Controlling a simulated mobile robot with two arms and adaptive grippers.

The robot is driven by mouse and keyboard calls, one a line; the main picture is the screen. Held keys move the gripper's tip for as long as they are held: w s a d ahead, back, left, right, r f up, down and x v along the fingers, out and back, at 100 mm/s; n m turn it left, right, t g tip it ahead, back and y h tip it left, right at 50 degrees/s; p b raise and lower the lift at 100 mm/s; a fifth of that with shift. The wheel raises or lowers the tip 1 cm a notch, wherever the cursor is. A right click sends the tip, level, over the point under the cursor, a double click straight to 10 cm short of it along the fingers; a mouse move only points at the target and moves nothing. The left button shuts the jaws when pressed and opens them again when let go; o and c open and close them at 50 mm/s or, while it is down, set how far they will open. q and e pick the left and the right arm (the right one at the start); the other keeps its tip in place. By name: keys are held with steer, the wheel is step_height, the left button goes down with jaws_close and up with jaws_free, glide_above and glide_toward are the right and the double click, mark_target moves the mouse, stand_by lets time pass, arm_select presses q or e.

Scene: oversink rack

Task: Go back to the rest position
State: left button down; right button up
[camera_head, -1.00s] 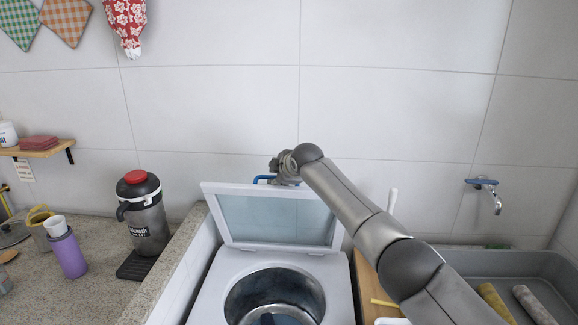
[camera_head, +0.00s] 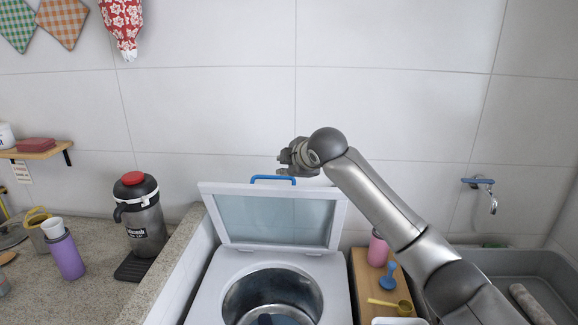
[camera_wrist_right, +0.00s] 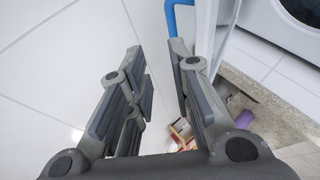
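My right gripper (camera_head: 287,158) is above the open lid of the white washer, in front of the tiled wall. In the right wrist view its two fingers (camera_wrist_right: 160,95) are apart with nothing between them. The lid (camera_head: 275,220) stands upright, and its blue handle (camera_head: 273,178) is on the top edge, just below the gripper and apart from it. The handle also shows in the right wrist view (camera_wrist_right: 172,18). The washer (camera_head: 215,290) has an open round metal drum (camera_head: 272,290). My left gripper is out of view.
A wooden board (camera_head: 362,285) holds a pink bottle (camera_head: 378,249), a blue item (camera_head: 388,275) and a yellow scoop (camera_head: 404,307). A grey sink (camera_head: 545,268) lies right, below a wall tap (camera_head: 486,190). A flask (camera_head: 142,215) and purple bottle (camera_head: 65,256) stand on the left counter.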

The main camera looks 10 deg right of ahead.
steer(key=s+a+f+m+g, duration=0.2)
steer(key=s+f+m, duration=0.1)
steer(key=s+f, duration=0.95)
steer(key=s+a+f+m+g, duration=0.25)
steer(key=s+f, duration=0.65)
steer(key=f, duration=0.6)
steer(key=s+d+f+m+g+h, duration=0.1)
steer(key=s+d+f+m, duration=0.25)
steer(key=s, duration=0.65)
steer(key=s+d+f+m+g, duration=0.1)
steer(key=s+d+f+m, duration=0.2)
steer(key=s, duration=0.6)
steer(key=s+d+f+m+g+h, duration=0.1)
steer(key=s+d+f+m+g, duration=0.2)
steer(key=s, duration=0.7)
step_height(320, 180, down, 27)
steer(key=s+d+b, duration=0.1)
steer(key=s+b, duration=0.1)
steer(key=b, duration=0.1)
steer(key=s+d+f+b, duration=0.2)
steer(key=s+d+f, duration=0.1)
steer(key=s+f, duration=1.3)
step_height(320, 180, down, 3)
steer(key=shift+s+r+g, duration=0.1)
steer(key=shift+s+g, duration=0.1)
steer(key=shift+g, duration=0.25)
